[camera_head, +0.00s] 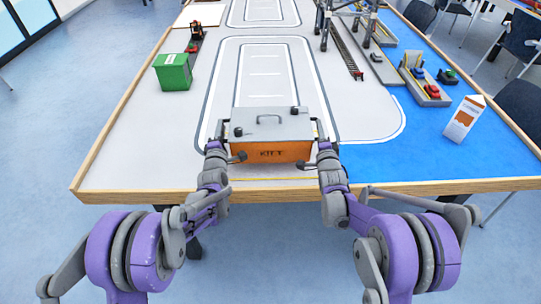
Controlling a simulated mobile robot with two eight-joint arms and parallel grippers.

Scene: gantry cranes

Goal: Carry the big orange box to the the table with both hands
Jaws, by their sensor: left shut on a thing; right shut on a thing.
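The big orange box (271,151) has a grey lid with a dark handle and dark lettering on its front. It is over the near edge area of the table (130,186), roughly level. I cannot tell whether its underside touches the tabletop. My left gripper (226,155) is shut on the box's left side. My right gripper (318,158) is shut on its right side. The fingertips are small and partly hidden against the box.
A green container (173,73) stands on the left of the table. A white and orange carton (463,118) stands on the blue area at right. A gantry crane (345,25) and model vehicles are further back. The grey road area behind the box is clear.

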